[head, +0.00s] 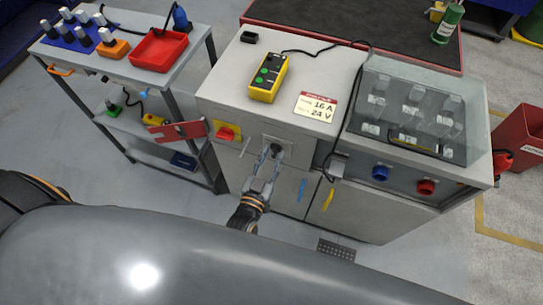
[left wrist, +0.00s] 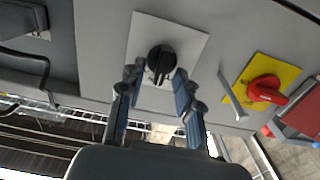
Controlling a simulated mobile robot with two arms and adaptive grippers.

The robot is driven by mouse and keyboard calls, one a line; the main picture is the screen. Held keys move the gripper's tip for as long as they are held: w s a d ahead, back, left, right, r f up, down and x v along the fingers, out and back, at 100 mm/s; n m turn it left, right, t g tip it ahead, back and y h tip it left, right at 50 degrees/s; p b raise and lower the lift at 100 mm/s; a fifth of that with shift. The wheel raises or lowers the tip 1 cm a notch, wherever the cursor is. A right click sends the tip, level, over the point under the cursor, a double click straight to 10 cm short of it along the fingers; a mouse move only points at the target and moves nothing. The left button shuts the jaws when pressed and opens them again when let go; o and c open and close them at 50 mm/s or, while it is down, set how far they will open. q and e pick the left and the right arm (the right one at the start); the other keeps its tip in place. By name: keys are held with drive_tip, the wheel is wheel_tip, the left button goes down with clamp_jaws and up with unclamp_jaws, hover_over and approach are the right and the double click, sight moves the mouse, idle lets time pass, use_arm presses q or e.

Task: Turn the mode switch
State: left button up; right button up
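The mode switch is a black round knob (left wrist: 161,60) with a raised grip bar, on a pale square plate (left wrist: 190,38) on the front of the grey cabinet (head: 240,92). In the left wrist view its bar runs roughly up and down. My left gripper (left wrist: 158,77) is open, with one finger on each side of the knob's near end; I cannot tell whether they touch it. In the head view the left gripper (head: 271,154) reaches up to the cabinet front and partly hides the knob. My right gripper is in neither view.
Left of the knob in the head view is a red rotary handle (head: 226,133) on yellow, with a red plate (head: 180,132) sticking out beside it. Blue (head: 380,173) and red (head: 426,187) sockets are on the right. A yellow button box (head: 268,78) lies on top.

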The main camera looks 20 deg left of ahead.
use_arm(q)
clamp_jaws()
drive_tip(key=shift+n, duration=0.3)
drive_tip(key=shift+a+f+n+b, duration=0.1)
drive_tip(key=shift+a+n+b, duration=0.1)
drive_tip(key=shift+n, duration=1.8)
drive_tip(key=shift+a+n+b, duration=0.1)
drive_tip(key=shift+n+b, duration=0.1)
drive_tip(key=shift+n, duration=1.8)
unclamp_jaws()
